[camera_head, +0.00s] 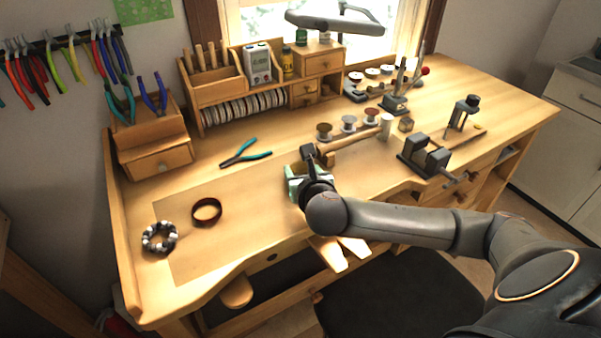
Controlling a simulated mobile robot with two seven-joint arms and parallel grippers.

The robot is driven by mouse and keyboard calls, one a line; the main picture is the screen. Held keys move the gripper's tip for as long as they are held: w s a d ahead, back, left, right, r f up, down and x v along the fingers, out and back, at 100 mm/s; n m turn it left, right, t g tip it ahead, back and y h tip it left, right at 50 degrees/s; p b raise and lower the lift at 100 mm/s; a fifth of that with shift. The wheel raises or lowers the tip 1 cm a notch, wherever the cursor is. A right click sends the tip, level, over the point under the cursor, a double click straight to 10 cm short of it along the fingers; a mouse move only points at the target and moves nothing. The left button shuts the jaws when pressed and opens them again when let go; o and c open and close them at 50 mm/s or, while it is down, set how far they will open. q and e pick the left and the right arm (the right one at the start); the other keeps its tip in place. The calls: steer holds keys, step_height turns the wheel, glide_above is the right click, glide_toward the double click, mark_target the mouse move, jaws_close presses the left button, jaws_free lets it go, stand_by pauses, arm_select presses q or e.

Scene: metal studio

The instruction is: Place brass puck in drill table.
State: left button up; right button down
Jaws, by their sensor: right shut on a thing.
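My right gripper (310,158) is over the middle of the workbench, near its front edge, with the arm coming in from the right. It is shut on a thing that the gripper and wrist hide. A pale green block-like thing (294,183) shows beside and under the gripper; I cannot tell whether they touch. I cannot make out the brass puck. A small drill-press-like stand (464,108) on a wooden board (470,134) stands at the right of the bench; it may be the drill table. My left gripper is not in view.
A dark vise (425,157) stands at the front right. Several spools (348,124) and a wooden mallet-like tool (355,138) lie behind my gripper. Pliers (246,153), a dark ring (206,212) and a beaded bracelet (160,238) lie to the left. The front left surface is mostly clear.

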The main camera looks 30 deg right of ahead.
steer(key=shift+f, duration=0.35)
steer(key=shift+f, duration=0.15)
steer(key=shift+c, duration=1.2)
jaws_free()
